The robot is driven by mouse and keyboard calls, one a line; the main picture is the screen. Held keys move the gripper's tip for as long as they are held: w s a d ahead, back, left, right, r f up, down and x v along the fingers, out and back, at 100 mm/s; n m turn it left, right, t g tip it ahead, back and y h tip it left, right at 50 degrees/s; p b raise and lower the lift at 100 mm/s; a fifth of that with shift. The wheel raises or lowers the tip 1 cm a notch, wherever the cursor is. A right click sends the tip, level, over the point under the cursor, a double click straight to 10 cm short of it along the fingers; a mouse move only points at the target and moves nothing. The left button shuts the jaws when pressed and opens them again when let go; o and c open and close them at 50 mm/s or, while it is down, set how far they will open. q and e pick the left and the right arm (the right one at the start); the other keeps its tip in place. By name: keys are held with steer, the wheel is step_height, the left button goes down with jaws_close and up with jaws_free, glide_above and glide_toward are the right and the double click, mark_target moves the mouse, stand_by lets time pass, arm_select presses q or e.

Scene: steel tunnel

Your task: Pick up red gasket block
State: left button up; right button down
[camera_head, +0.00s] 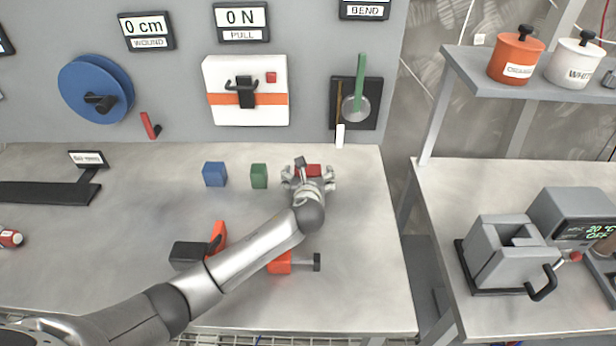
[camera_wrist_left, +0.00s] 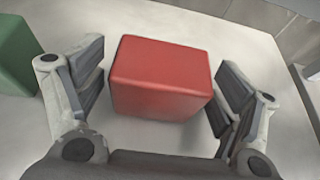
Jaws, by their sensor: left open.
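The red gasket block (camera_head: 314,170) is on the steel table, to the right of the green block, partly hidden by my left gripper in the head view. My left gripper (camera_head: 308,176) is at the block. In the left wrist view, the red block (camera_wrist_left: 160,78) lies between the two open fingers of the left gripper (camera_wrist_left: 158,95), with a gap on each side. The fingers do not visibly touch it. My right gripper is not in view.
A green block (camera_head: 259,176) and a blue block (camera_head: 214,174) stand in a row to the left. A red-orange clamp (camera_head: 279,263) lies partly under my left arm. A grey wall with panels rises behind the table. The table is clear to the right of the gripper.

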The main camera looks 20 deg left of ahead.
arm_select(q)
steer(key=shift+w+f, duration=0.1)
steer(key=shift+w, duration=0.05)
steer(key=shift+c, duration=0.5)
steer(key=shift+a, duration=0.1)
steer(key=c, duration=1)
steer(key=shift+c, duration=0.4)
